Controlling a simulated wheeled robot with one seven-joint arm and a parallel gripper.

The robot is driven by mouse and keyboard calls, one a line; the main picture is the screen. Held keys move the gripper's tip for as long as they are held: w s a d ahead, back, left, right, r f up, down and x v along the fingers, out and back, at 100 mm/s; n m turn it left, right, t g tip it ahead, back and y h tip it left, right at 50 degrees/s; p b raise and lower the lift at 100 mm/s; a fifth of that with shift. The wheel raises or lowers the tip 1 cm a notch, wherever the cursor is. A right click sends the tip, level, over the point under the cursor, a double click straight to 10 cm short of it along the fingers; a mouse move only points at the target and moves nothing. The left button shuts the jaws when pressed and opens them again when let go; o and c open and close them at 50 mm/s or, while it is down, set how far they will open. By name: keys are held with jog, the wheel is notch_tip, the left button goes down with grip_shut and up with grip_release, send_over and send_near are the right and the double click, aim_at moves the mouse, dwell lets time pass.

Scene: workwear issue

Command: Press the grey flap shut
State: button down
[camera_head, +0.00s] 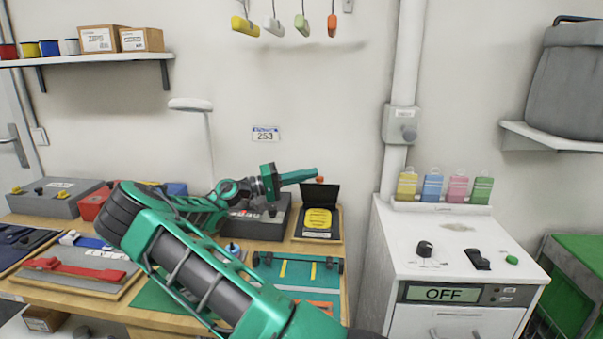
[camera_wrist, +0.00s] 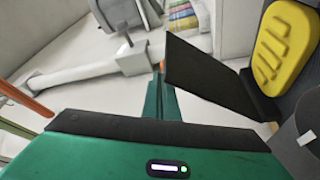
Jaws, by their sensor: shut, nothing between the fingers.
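A dark grey flap (camera_head: 322,193) stands open and upright at the back of a small case with a yellow ribbed pad (camera_head: 318,219). The flap (camera_wrist: 208,78) also shows in the wrist view, just right of my fingers, with the yellow pad (camera_wrist: 283,48) at the upper right. My gripper (camera_head: 316,173) is shut and empty. In the head view its green fingertips are near the flap's top edge. In the wrist view the fingers (camera_wrist: 160,92) point away from the camera beside the flap. I cannot tell whether they touch it.
My arm crosses the workbench and hides part of it. A dark grey box (camera_head: 262,222) stands left of the case, and a green board (camera_head: 298,270) lies in front. A white cabinet (camera_head: 450,225) with an OFF display stands right. The space above the case is mostly free.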

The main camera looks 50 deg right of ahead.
jog(key=shift+s+a+f, duration=0.1)
jog(key=shift+s+a, duration=0.05)
dwell(0.5)
notch_tip(320, 180, up, 4)
jog(key=shift+f, duration=0.15)
jog(key=a+r, duration=0.7)
jog(key=a, duration=0.4)
jog(key=shift+w+a, duration=0.25)
jog(key=shift+a, duration=0.05)
